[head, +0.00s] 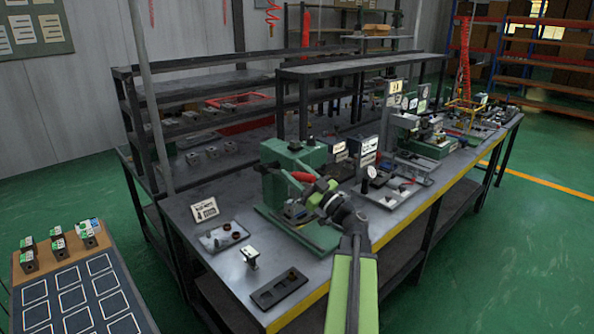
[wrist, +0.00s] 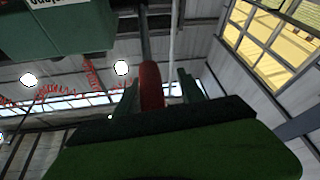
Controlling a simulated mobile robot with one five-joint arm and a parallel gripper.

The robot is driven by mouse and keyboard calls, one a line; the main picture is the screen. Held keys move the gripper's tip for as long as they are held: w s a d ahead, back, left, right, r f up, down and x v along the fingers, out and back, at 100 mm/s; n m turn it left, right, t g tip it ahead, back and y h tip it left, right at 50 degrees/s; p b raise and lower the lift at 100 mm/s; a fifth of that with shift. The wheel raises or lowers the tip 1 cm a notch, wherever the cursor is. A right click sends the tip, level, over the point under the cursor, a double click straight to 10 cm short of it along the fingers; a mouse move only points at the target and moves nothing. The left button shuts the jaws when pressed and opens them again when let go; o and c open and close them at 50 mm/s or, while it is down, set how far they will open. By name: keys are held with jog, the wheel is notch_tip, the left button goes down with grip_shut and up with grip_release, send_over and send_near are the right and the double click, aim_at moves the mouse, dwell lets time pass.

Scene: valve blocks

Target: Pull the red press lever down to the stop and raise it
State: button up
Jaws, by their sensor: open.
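The green press (head: 280,165) stands on the workbench, and its body fills the top left of the wrist view (wrist: 55,28). Its red lever (head: 302,177) sticks out from the press toward my gripper (head: 318,185). In the wrist view the red lever (wrist: 150,84) appears between my two open fingers, nearer the left finger. The fingers are not closed on it, and I cannot tell whether either touches it. The dark front of my gripper hides the lower part of the lever in that view.
The workbench (head: 215,262) has a yellow front edge. A second press station (head: 428,138) stands to the right. A board with small blocks (head: 85,290) is at lower left.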

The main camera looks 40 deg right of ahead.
jog(key=shift+s+d, duration=0.15)
jog(key=shift+c, duration=0.2)
jog(key=shift+s+d, duration=0.1)
jog(key=shift+d, duration=0.05)
jog(key=c, duration=0.5)
jog(key=shift+d, duration=0.1)
grip_shut()
jog(key=shift+f, duration=0.1)
